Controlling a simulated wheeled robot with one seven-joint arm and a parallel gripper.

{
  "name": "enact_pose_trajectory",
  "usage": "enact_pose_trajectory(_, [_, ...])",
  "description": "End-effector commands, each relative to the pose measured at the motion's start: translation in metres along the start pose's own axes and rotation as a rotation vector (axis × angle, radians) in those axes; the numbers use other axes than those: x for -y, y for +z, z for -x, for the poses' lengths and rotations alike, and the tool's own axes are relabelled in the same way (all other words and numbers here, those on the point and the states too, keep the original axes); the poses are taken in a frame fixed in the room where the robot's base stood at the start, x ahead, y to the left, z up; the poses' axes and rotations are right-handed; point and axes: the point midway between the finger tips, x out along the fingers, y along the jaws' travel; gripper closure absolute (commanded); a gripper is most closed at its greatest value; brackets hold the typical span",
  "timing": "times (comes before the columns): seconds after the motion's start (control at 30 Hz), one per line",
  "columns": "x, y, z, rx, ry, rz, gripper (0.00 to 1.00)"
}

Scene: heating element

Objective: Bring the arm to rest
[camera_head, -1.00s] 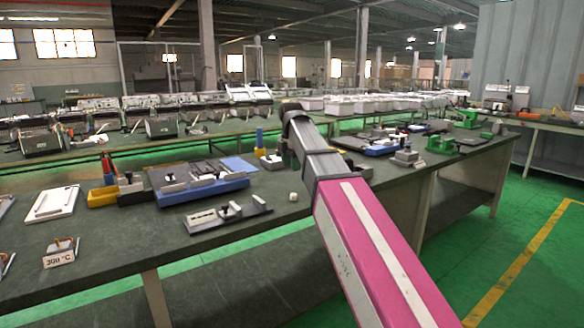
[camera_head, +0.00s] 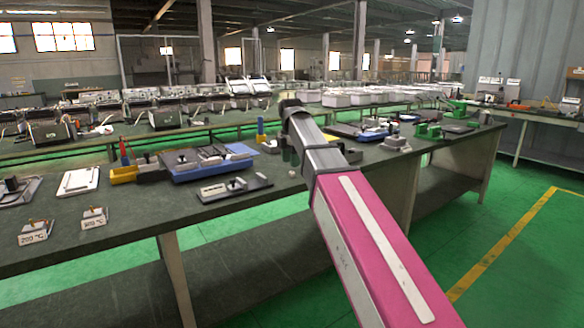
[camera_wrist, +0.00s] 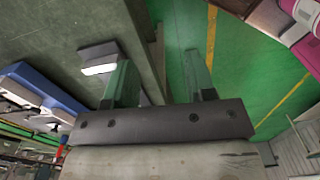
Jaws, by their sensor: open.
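My arm, pink and grey, reaches forward across the middle of the head view, its far end over the workbench (camera_head: 130,225). The jaws are hidden behind the arm there. In the wrist view my gripper (camera_wrist: 160,80) shows two green fingers standing well apart, with nothing between them but the green floor and the bench edge. It holds nothing.
On the bench are a blue tray with fixtures (camera_head: 205,168), a grey plate with a clamp (camera_head: 234,188), a white plate (camera_head: 78,182) and two small temperature signs, one of them (camera_head: 35,232) at the front left. Open green floor (camera_head: 530,260) lies at the right.

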Motion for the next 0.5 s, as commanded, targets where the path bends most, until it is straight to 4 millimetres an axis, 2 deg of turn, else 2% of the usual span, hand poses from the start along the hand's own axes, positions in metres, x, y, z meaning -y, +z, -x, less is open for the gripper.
enact_pose_trajectory(0.27, [0.009, 0.011, -0.034, 0.0, -0.001, -0.131, 0.5])
enact_pose_trajectory(0.5, [0.024, 0.024, -0.08, 0.0, -0.003, -0.317, 0.5])
